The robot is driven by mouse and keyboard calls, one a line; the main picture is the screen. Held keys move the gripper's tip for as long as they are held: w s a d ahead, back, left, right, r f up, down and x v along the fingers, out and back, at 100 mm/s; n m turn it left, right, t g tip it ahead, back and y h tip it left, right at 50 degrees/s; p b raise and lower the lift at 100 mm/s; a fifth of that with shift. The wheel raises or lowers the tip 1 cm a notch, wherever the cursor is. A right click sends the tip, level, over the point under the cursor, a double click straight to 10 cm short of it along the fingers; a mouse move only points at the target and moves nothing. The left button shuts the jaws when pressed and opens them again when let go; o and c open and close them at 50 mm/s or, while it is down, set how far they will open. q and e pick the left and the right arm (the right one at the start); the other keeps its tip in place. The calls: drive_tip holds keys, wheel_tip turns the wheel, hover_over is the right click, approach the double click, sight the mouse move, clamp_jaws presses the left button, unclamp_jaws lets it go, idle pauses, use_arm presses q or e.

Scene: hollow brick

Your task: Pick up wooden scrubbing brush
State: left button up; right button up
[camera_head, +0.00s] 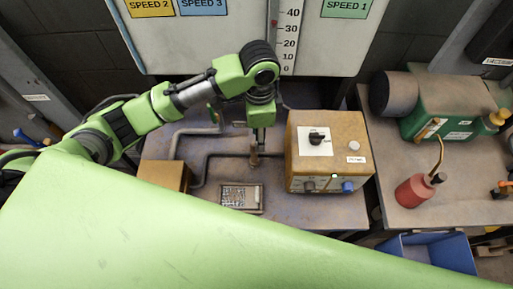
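My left gripper (257,147) points down over the middle of the workbench (300,212). A small brown upright piece (254,158) shows right at its fingertips. It may be the wooden brush or its handle, but it is too small to tell. I cannot tell whether the fingers are closed on it. A flat rectangular item (240,197) with a pale rim and a grey speckled top lies on the bench just in front of the gripper. I cannot tell whether it is a brush with bristles up or a tray. My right gripper is not in view.
A tan control box (328,150) with knobs stands close to the right of the gripper. A brown block (165,175) and bent grey pipes (203,155) are on the left. The right bench holds a green machine (440,117) and a red oil can (413,192); a blue bin (430,250) sits below.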

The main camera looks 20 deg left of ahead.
sight(254, 154)
use_arm(q)
drive_tip(key=f, duration=0.6)
drive_tip(key=shift+s+p, duration=0.25)
drive_tip(key=shift+p, duration=0.15)
drive_tip(key=f+p, duration=0.1)
drive_tip(key=f, duration=0.1)
drive_tip(key=a+f, duration=0.1)
drive_tip(key=f, duration=0.1)
drive_tip(key=shift+w+a+p, duration=0.15)
drive_tip(key=shift+p, duration=0.25)
drive_tip(key=shift+f, duration=0.65)
clamp_jaws()
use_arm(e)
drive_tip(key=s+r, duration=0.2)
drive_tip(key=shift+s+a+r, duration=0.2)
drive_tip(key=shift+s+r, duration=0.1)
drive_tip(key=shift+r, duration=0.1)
